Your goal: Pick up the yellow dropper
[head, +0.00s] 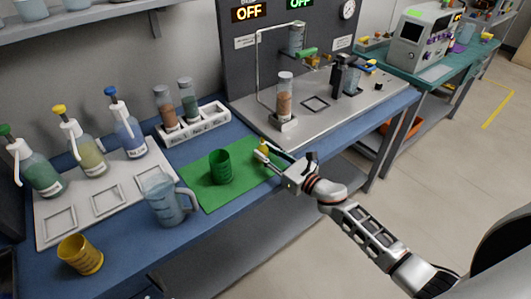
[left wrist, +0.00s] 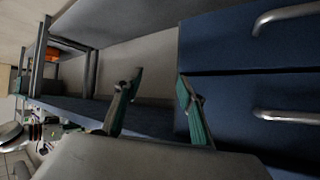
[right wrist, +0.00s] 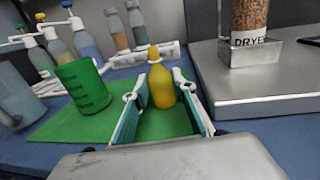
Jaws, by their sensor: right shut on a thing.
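The yellow dropper (head: 264,146) stands upright at the back right part of the green mat (head: 240,188). It is a small yellow bottle with a narrow neck and a tip. In the right wrist view the dropper (right wrist: 161,91) is between the two fingers. My right gripper (head: 268,156) is shut on the dropper's body, and its fingers hide part of it in the head view. My left gripper (left wrist: 160,76) shows only in its own wrist view. Its fingers are apart with nothing between them, near blue drawers (left wrist: 240,95).
A green cup (head: 220,167) stands on the mat left of the dropper. A clear pitcher (head: 168,204) and a yellow cup (head: 80,254) stand farther left. Pump bottles (head: 85,152) stand behind. A grey dryer station (head: 330,118) borders the mat on the right.

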